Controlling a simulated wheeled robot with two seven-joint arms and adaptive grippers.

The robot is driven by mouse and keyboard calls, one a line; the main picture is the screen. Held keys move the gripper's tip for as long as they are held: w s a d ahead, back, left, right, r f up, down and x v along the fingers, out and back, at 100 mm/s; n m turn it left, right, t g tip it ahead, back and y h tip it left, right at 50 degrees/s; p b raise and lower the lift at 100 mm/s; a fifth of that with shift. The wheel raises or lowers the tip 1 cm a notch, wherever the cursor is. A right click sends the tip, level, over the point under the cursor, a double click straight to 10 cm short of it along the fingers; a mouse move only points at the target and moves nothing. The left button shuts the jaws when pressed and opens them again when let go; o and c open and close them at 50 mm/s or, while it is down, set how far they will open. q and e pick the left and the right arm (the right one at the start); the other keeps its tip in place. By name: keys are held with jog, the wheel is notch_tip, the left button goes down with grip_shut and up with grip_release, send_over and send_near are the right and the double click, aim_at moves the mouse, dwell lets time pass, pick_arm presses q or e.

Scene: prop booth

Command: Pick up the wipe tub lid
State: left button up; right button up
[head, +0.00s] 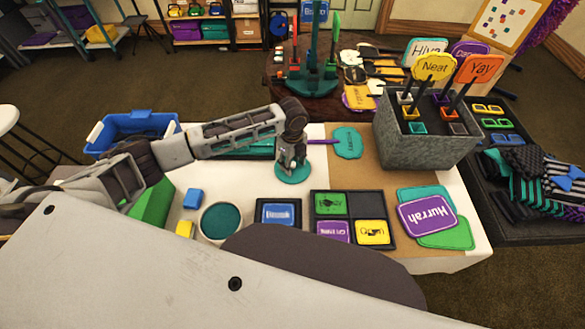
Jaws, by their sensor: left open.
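The wipe tub lid appears to be the flat round teal disc (286,176) lying on the white part of the table, left of the brown mat. My left gripper (292,166) points down right over it, with its fingers open and hiding part of the disc. I cannot tell whether the fingertips touch it. A round white tub (221,222) with a teal top surface stands nearer, to the left of the disc. My right gripper is not in view.
A teal sign (347,142) lies right of the gripper, its purple stick reaching close to it. A tray of stamped plates (352,218) and a blue stamp pad (278,213) lie nearer. A grey sign box (428,140) stands right. A blue bin (133,127) is left.

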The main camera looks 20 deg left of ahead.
aim_at(293, 164)
pick_arm(q)
grip_shut()
dwell(0.3)
jog(key=shift+r, duration=0.15)
notch_tip(293, 164, up, 10)
dwell(0.7)
jog(key=shift+p, duration=0.35)
